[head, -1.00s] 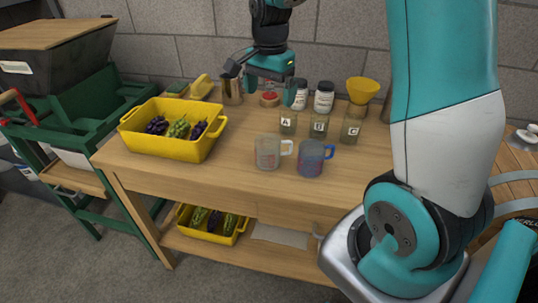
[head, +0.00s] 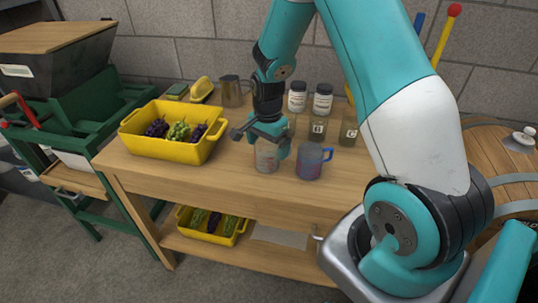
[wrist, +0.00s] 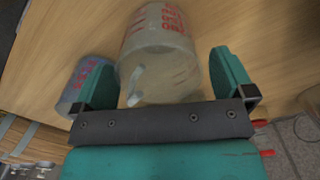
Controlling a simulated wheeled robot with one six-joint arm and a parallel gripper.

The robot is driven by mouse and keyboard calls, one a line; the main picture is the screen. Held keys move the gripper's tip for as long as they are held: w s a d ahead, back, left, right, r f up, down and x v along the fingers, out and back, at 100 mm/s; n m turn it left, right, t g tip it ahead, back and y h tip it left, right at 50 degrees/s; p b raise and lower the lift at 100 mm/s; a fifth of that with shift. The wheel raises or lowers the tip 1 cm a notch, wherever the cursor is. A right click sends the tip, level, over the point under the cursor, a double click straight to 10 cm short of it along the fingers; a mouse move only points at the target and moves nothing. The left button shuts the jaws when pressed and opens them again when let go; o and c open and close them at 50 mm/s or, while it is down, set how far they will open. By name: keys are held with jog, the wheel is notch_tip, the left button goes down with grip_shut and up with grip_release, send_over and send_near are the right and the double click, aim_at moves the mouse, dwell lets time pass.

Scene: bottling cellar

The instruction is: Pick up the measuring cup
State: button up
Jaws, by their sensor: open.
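A clear measuring cup (head: 266,160) with red markings stands on the wooden workbench (head: 210,183). In the wrist view the clear cup (wrist: 158,55) fills the space between the fingers. My gripper (head: 263,137) is open above and around its upper part, covering its rim and handle in the head view; it also shows in the wrist view (wrist: 162,68). I cannot tell whether a finger touches the cup. A second, bluish measuring cup (head: 309,163) with a blue handle stands just right of it. It also shows in the wrist view (wrist: 77,88), outside the left finger.
A yellow crate (head: 160,148) with grapes stands to the left. Behind are a metal jug (head: 231,92), two white-labelled jars (head: 322,101) and lettered glass jars (head: 317,130), partly hidden by my arm. A barrel (head: 505,150) stands at the right. The bench front is clear.

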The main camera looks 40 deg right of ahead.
jog(key=shift+f, duration=0.95)
jog(key=shift+c, duration=0.5)
jog(key=c, duration=0.8)
jog(key=shift+r, duration=0.1)
